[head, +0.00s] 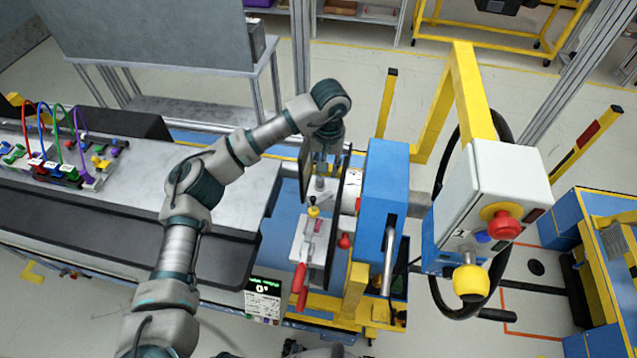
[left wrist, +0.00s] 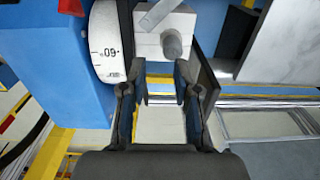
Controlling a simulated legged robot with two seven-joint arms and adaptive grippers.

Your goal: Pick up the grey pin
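The grey pin (left wrist: 172,45) shows in the left wrist view as a short grey cylinder at a light block, just beyond my fingertips. In the head view a small grey upright part (head: 320,183), likely the same pin, stands on the pale fixture below my left gripper. My left gripper (left wrist: 161,80) is open, with bare floor and a yellow strip seen between its fingers. In the head view the left gripper (head: 322,158) points down over the fixture, partly hidden by its own wrist. I cannot tell whether a finger touches the pin. My right gripper is not in view.
A blue housing (head: 385,185) with a white dial (left wrist: 106,45) stands close beside the left gripper. A dark upright plate (head: 305,168) is on the other side. Red-handled clamp (head: 300,285) is in front. A white control box (head: 495,190) stands right; a grey bench (head: 130,180) left.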

